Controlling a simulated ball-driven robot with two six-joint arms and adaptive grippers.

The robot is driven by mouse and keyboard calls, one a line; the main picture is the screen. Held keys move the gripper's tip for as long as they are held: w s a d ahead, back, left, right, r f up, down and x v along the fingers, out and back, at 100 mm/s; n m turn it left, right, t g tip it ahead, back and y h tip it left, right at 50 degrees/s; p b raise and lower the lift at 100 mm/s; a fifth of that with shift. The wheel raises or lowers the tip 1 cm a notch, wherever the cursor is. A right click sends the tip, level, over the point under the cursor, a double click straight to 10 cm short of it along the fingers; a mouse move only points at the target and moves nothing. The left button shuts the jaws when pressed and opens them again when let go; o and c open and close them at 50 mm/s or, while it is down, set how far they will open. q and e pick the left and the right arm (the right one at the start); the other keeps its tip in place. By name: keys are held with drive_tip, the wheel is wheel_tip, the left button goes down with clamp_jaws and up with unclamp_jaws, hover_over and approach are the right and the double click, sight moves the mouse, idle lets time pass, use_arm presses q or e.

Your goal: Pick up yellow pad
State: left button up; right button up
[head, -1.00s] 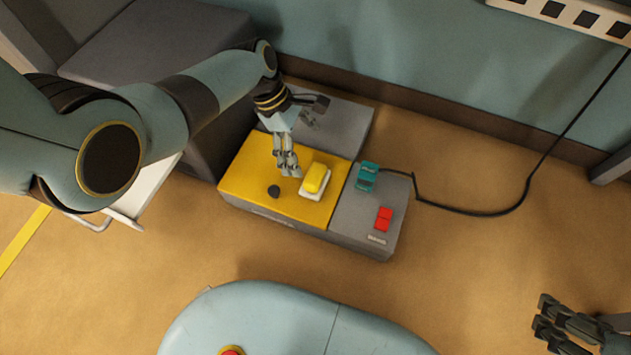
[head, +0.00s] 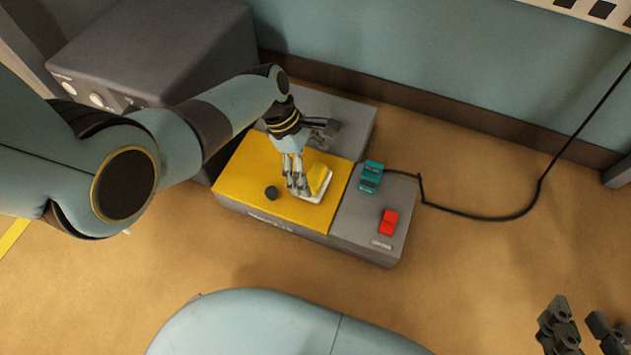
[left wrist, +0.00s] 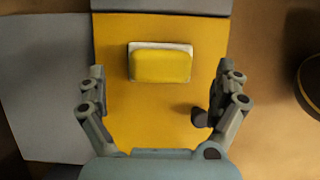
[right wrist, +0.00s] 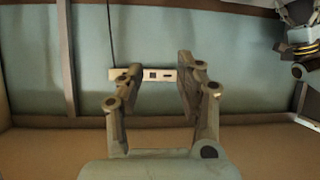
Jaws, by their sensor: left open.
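The yellow pad (head: 319,178) sits on a white base on the yellow panel of a low grey box. In the left wrist view the yellow pad (left wrist: 161,66) lies beyond the fingertips, a little left of centre between them. My left gripper (head: 298,188) is open and empty, close beside the pad on its left and partly covering it in the head view. The left wrist view shows its two fingers (left wrist: 160,80) wide apart. My right gripper (head: 582,325) is at the lower right, away from the box. In the right wrist view its fingers (right wrist: 158,62) are apart with nothing between.
A black knob (head: 271,193) stands on the yellow panel (head: 240,176) left of the pad. A teal connector (head: 370,177) with a black cable and a red switch (head: 389,222) are on the grey section. A large grey box (head: 150,50) stands behind.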

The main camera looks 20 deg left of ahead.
sight(319, 176)
use_arm(q)
drive_tip(key=b+x, duration=0.1)
drive_tip(key=x, duration=0.2)
drive_tip(key=shift+a+b, duration=0.1)
drive_tip(key=shift+b, duration=0.3)
drive_tip(key=c, duration=1.2)
use_arm(e)
drive_tip(key=w+a+r+n+t+y, duration=0.1)
drive_tip(key=w+r+t, duration=0.5)
drive_tip(key=r, duration=0.5)
drive_tip(key=shift+w+a+r, duration=0.15)
drive_tip(key=shift+w+r, duration=0.15)
drive_tip(key=shift+w, duration=0.65)
